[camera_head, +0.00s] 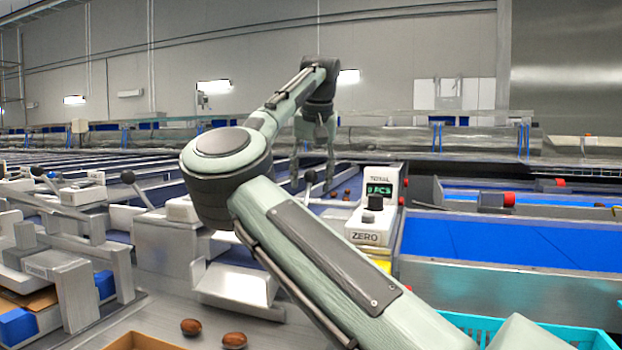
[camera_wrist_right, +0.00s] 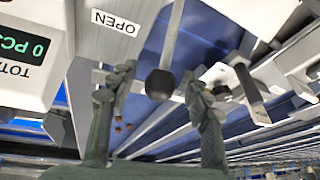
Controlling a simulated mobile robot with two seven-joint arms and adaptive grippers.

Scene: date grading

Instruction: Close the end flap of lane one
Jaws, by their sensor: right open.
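My right gripper (camera_head: 312,178) reaches down over the lanes with its fingers apart. A lever with a round black knob (camera_head: 310,176) stands at its fingertips, just left of the counter box. In the right wrist view the knob (camera_wrist_right: 160,84) shows between the open fingers of the right gripper (camera_wrist_right: 159,80), with a gap on each side. The lever's grey rod (camera_wrist_right: 174,40) runs to the top edge, beside a plate (camera_wrist_right: 95,75) with an OPEN label (camera_wrist_right: 115,22). I cannot make out the end flap itself or its position. My left gripper is out of view.
The white counter box (camera_head: 372,215) reads 0 PCS and has a ZERO label. Other black-knobbed levers (camera_head: 127,177) stand to the left. Dates (camera_head: 234,340) lie on the front surface, others (camera_head: 346,192) on a blue lane. A blue belt (camera_head: 490,243) and teal crate (camera_head: 540,332) are right.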

